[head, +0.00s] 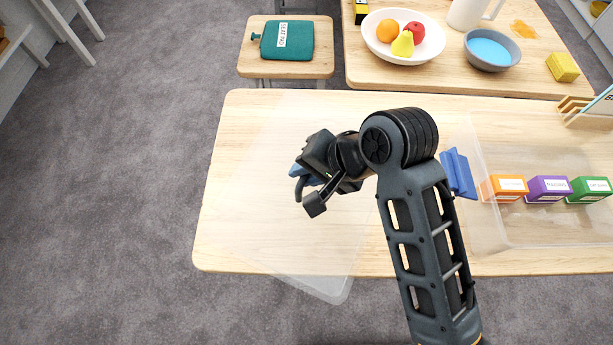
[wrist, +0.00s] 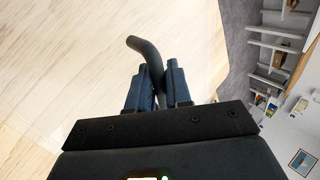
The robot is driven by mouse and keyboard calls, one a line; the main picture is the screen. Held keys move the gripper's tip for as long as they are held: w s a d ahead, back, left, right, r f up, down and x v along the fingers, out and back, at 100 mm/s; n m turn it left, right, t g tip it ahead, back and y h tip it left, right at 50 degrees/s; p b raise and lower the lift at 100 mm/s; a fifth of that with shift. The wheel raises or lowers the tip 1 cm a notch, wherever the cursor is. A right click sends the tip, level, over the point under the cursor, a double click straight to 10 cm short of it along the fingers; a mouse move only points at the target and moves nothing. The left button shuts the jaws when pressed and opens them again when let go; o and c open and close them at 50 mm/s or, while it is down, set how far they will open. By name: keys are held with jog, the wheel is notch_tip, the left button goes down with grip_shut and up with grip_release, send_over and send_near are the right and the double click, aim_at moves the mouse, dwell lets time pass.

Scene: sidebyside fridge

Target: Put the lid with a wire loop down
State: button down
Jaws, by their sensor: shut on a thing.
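The lid (head: 332,284) is a clear, see-through panel over the left part of the wooden table (head: 225,225). In the head view its near corner reaches past the table's front edge. Its dark wire loop (head: 299,189) shows at my gripper (head: 312,172). In the wrist view my gripper (wrist: 156,82) is shut on the loop (wrist: 141,48), whose bent end sticks out beyond the fingers. The lid looks turned relative to the table; I cannot tell how far above the tabletop it is. My arm hides part of it.
A clear bin (head: 490,235) with orange (head: 503,189), purple (head: 549,190) and green boxes (head: 589,190) stands at right, a blue piece (head: 458,174) at its left end. Behind are a stool (head: 290,72) with a teal pad and a table with a fruit bowl (head: 375,48).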

jog(key=shift+f, duration=1.65)
jog(key=shift+f, duration=0.1)
jog(key=c, duration=1)
grip_release()
jog(key=shift+s, duration=0.1)
jog(key=shift+c, duration=0.2)
jog(key=v, duration=1.2)
